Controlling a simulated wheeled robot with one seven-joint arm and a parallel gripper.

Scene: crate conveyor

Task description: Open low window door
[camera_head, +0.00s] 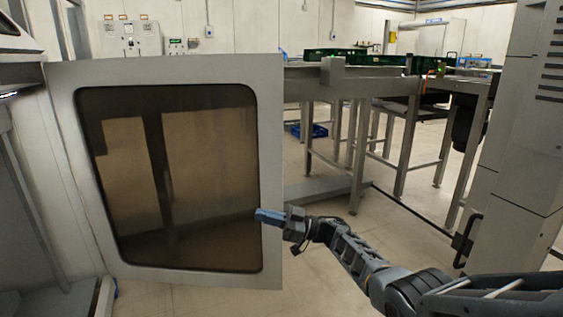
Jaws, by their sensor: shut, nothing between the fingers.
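The window door (271,120) is a pale grey framed panel with a large dark, see-through pane with rounded corners. It fills the left half of the view, and its left edge meets the grey machine at the left. The door's right edge stands free, with open floor beyond it. My gripper (262,215) has blue fingertips and is shut and empty. It reaches in from the lower right, in front of the lower right part of the door frame. I cannot tell whether the fingertips touch the door. No handle shows on this face of the door.
A grey cabinet (520,150) with a black handle (467,240) stands close at the right. Behind are conveyor tables (385,88) on metal legs, with green crates (340,54) on top. A blue crate (313,130) lies beneath. Some floor is clear between door and cabinet.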

